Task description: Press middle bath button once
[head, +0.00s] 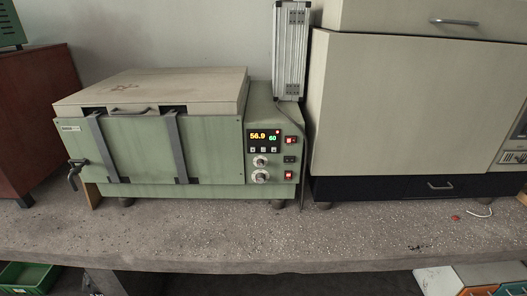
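The green water bath (205,155) stands on the concrete bench with its cream lid (165,88) down. Its dark control panel (263,143) is on the right of the front face. The lit display reads about 56.9 in yellow and 60 in green. Below the digits is a row of three small pale buttons; the middle button (264,150) sits between the other two. The buttons are too small to tell whether any is pressed in. Nothing covers the panel. Neither of my grippers shows in the head view.
Two knobs (260,176) sit under the panel, with lit red switches (289,177) to their right. A drain tap (77,174) juts out at the bath's left. A large cream cabinet (412,115) stands to the right. The bench front (230,235) before the bath is clear.

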